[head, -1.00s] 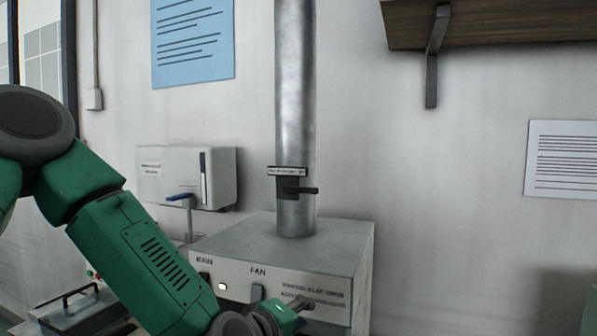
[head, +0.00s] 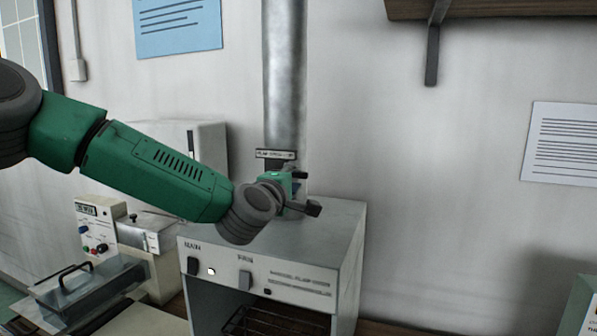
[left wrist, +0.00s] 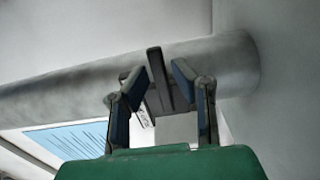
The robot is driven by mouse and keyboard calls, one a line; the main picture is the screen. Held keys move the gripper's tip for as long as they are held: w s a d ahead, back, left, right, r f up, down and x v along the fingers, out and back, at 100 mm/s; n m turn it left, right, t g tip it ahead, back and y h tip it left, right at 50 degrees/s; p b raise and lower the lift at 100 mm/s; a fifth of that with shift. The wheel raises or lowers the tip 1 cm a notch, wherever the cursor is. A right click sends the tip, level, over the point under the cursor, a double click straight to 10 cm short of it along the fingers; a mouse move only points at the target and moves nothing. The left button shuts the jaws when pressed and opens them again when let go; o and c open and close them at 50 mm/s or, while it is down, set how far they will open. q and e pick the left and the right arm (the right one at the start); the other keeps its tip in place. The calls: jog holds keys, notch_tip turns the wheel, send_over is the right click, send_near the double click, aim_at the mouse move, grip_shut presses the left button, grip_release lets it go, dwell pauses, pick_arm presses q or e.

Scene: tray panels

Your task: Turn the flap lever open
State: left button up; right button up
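The flap lever is a dark bar on the grey metal duct (head: 284,80) that rises from the white box (head: 262,275). In the left wrist view the lever (left wrist: 157,76) stands between the fingertips of my left gripper (left wrist: 155,82). The two fingers are apart, with gaps visible beside the lever, so the gripper looks open around it. In the head view my left gripper (head: 303,192) is in front of the duct's lower part and hides most of the lever. A small label plate (head: 276,154) shows just above it. My right gripper is not in view.
A white wall unit (head: 208,140) is partly behind my left arm. A dark wooden shelf (head: 490,8) with a bracket is at the upper right. A lidded tray (head: 85,285) and small instrument (head: 97,228) stand at the lower left.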

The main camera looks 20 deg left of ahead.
pick_arm(q)
jog(key=shift+w+d+r, duration=0.1)
jog(key=shift+w, duration=0.9)
jog(key=shift+w+p, duration=0.3)
jog(key=shift+w, duration=0.05)
jog(key=shift+a, duration=0.2)
jog(key=shift+c, duration=0.9)
grip_shut()
jog(key=shift+b, duration=0.3)
jog(key=shift+n+b, duration=0.6)
jog(key=shift+n, duration=0.1)
jog(key=shift+d+r, duration=0.1)
jog(key=shift+r, duration=0.05)
